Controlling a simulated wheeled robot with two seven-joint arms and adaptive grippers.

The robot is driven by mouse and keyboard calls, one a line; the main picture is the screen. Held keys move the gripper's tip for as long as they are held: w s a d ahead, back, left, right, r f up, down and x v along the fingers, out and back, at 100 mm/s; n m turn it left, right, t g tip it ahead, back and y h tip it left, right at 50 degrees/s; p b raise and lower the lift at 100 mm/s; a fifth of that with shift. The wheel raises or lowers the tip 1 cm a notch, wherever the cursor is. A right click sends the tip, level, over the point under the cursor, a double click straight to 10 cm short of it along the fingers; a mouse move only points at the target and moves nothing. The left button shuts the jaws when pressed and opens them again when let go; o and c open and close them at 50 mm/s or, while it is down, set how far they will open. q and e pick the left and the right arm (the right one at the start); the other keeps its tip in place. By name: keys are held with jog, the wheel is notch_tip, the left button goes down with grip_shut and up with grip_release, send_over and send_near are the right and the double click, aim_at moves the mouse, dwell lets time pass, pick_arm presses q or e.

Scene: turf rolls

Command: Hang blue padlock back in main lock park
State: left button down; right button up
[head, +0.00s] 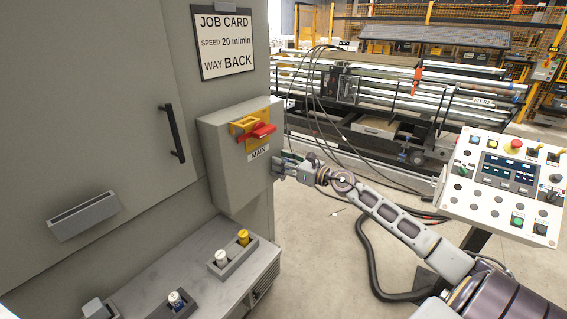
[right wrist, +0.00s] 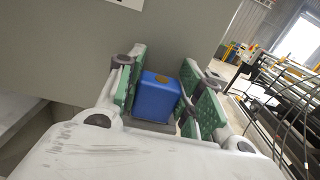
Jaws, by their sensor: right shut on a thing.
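My right gripper (head: 283,168) is beside the right side of the grey MAIN box (head: 222,170), close to its lower part. In the right wrist view, its green-padded fingers (right wrist: 158,92) are shut on the blue padlock (right wrist: 157,97), a blue block with a brownish round spot on top. In the head view I cannot make out the padlock between the fingers. The MAIN box carries a yellow plate and a red handle (head: 258,133) on its front. I cannot tell which part is the lock park, nor whether the padlock touches the box. My left gripper is not in view.
A cabinet door handle (head: 171,133) and slot box (head: 83,216) are at left. A control panel (head: 508,185) stands right. Cables (head: 368,255) cross the floor.

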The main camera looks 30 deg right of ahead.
jog(key=shift+f, duration=0.1)
jog(key=o, duration=1.2)
jog(key=shift+s, duration=0.15)
jog(key=shift+v, duration=5.9)
